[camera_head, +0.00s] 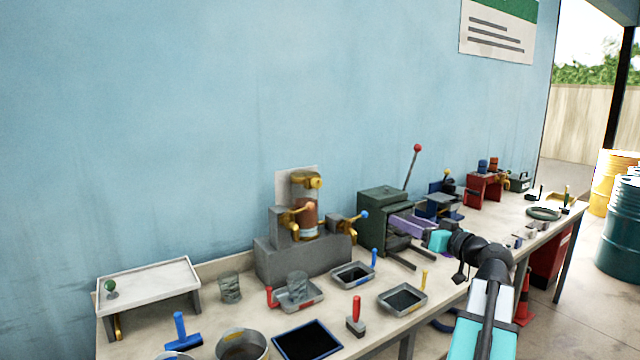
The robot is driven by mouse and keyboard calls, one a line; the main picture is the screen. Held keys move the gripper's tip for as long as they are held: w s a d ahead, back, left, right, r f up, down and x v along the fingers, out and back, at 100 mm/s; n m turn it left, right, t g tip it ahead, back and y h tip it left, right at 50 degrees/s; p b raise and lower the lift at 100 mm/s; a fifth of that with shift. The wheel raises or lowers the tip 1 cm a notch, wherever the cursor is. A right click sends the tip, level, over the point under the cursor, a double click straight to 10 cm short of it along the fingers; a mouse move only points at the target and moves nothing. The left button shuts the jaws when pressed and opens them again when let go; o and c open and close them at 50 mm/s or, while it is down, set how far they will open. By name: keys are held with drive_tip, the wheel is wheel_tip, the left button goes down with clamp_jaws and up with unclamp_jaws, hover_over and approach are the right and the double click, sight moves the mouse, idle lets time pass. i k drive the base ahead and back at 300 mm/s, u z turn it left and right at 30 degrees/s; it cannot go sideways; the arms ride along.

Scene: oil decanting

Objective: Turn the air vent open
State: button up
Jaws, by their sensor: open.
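The decanting vessel (306,215), a clear cylinder with reddish-brown liquid, stands on a grey block stand (300,258) against the wall. A brass fitting with a small round knob (314,183) sits at its top; it may be the air vent, and its setting is too small to read.
Glasses (230,287), small trays (403,299) and a blue-handled scraper (181,332) crowd the bench front. A white raised shelf (150,281) is at left.

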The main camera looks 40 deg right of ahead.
sight(316, 183)
drive_tip(key=u, duration=0.05)
drive_tip(key=i, duration=0.85)
